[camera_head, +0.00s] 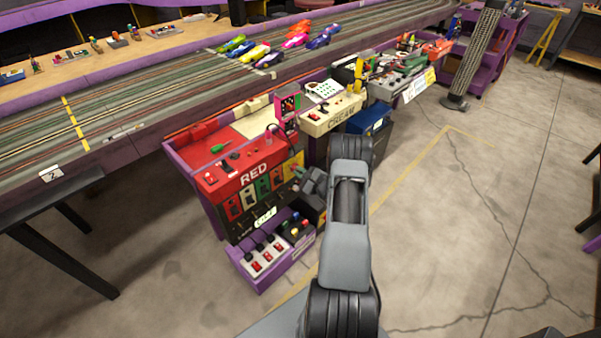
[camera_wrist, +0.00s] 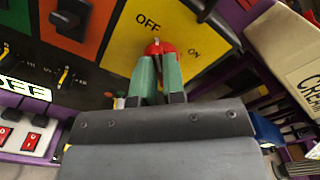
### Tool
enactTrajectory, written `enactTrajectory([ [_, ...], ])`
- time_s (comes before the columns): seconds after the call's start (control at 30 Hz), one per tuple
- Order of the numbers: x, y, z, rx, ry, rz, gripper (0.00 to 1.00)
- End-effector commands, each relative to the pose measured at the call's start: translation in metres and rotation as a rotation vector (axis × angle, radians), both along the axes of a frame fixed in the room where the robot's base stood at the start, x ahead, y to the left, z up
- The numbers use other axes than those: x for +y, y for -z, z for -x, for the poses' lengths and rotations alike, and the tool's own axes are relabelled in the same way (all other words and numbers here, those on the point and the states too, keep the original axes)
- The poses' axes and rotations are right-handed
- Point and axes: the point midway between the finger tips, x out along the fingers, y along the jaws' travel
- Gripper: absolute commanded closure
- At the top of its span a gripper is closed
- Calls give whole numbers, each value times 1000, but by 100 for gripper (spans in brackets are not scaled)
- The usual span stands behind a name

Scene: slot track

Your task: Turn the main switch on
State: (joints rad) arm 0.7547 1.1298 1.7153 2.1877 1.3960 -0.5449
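The main switch is a red rotary knob (camera_wrist: 167,47) on a yellow panel (camera_wrist: 197,25) marked OFF and ON. Its white mark points up, toward the OFF label, with ON to the right. My gripper (camera_wrist: 158,62) has its two green fingers close together at the knob, with a narrow part of it between the tips; it looks shut on it. The fingers hide the lower part of the knob. In the head view the yellow panel (camera_head: 293,168) is at the right end of the RED station (camera_head: 253,172), and my gripper (camera_head: 303,176) is in front of it.
Orange and green panels with black knobs are left of the yellow one. A purple shelf (camera_head: 262,284) with red switches sits below. The CREAM box (camera_head: 340,116) stands to the right. The slot track with cars runs behind; open concrete floor lies right.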

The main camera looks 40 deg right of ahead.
Motion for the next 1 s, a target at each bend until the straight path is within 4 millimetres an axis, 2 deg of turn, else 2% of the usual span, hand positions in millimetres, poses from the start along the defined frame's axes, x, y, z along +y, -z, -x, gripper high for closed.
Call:
enactTrajectory([
  [0.07,0,0,0,0,0,0,100],
  [0.53,0,0,0,12,0,-64,100],
  [1.0,-3,-1,-1,82,0,-457,100],
])
